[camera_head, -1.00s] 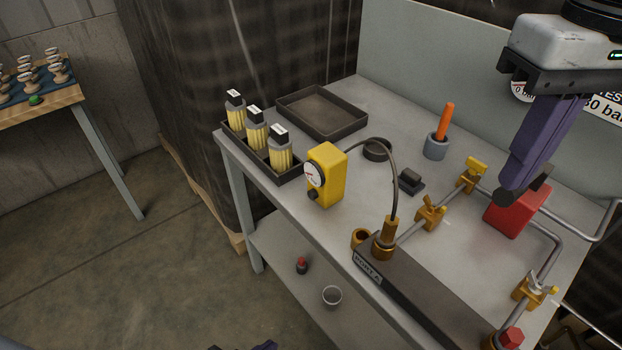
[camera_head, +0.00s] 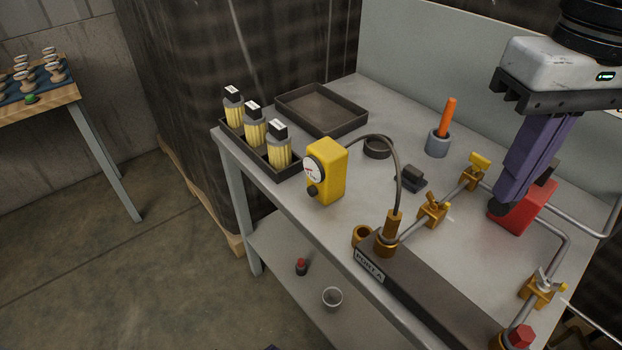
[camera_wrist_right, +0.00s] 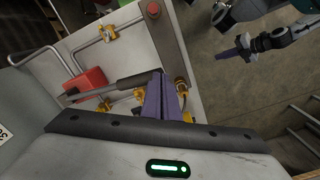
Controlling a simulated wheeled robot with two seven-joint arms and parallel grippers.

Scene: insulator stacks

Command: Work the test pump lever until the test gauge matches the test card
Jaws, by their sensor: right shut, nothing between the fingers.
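The red test pump (camera_head: 524,212) sits on the grey bench, partly behind my right gripper (camera_head: 498,212). It also shows in the right wrist view (camera_wrist_right: 88,79). Its dark lever (camera_wrist_right: 130,85) crosses that view and ends at the purple fingers (camera_wrist_right: 160,98) of my right gripper. Those fingers are shut with nothing between them; whether they touch the lever is unclear. A card edge with part of a number (camera_wrist_right: 3,133) shows at the left of the wrist view.
A yellow box with a dial (camera_head: 326,172) stands at the bench's front edge, with a hose to the dark block (camera_head: 420,290). Brass valves (camera_head: 433,209) and pipes surround the pump. A rack of bottles (camera_head: 256,136), an empty tray (camera_head: 321,108) and an orange-handled tool (camera_head: 449,117) stand farther back.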

